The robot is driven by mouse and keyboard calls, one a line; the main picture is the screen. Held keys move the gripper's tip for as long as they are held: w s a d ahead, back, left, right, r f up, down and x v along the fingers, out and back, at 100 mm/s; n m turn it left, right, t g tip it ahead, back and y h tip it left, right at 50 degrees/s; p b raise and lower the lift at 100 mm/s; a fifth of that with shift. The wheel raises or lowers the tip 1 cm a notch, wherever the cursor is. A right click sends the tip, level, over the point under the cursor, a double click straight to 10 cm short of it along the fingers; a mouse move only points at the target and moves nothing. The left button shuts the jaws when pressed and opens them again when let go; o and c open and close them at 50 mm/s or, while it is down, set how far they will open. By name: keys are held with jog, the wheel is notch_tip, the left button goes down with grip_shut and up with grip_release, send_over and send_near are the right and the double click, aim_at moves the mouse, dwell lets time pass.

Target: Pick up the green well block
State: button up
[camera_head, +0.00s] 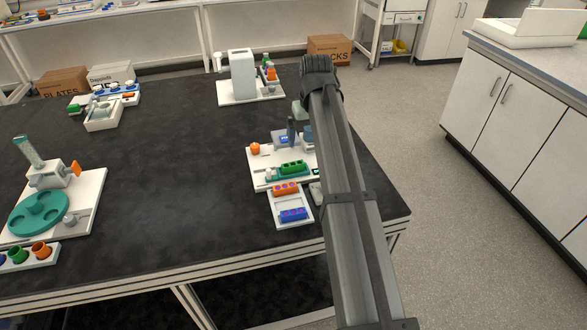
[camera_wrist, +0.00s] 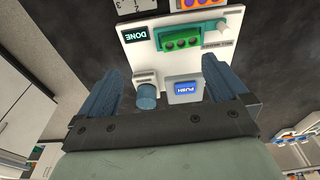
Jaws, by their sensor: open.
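The green well block (camera_head: 292,167) sits on a white station board (camera_head: 260,181) near the right side of the black table. In the wrist view the green well block (camera_wrist: 182,42) shows near the top, lying in a teal-green holder (camera_wrist: 207,42) on the board. My gripper (camera_wrist: 154,82) is open and empty, with its two blue-grey fingers spread apart. The block lies beyond the fingertips, not between them. In the head view my arm covers part of the board's right side, and my gripper (camera_head: 297,130) shows only in part above the board's back.
The table's middle (camera_head: 170,160) is clear.

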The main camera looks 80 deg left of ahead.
jog(key=s+a+r, duration=0.2)
jog(key=s, duration=0.1)
send_over(293, 164)
jog(key=shift+n, duration=0.3)
notch_tip(293, 164, down, 9)
jog(key=shift+d+r, duration=0.1)
jog(key=shift+d, duration=0.05)
jog(key=shift+f, duration=2.65)
jog(key=shift+c, duration=0.3)
jog(key=c, duration=1)
jog(key=shift+o, duration=0.2)
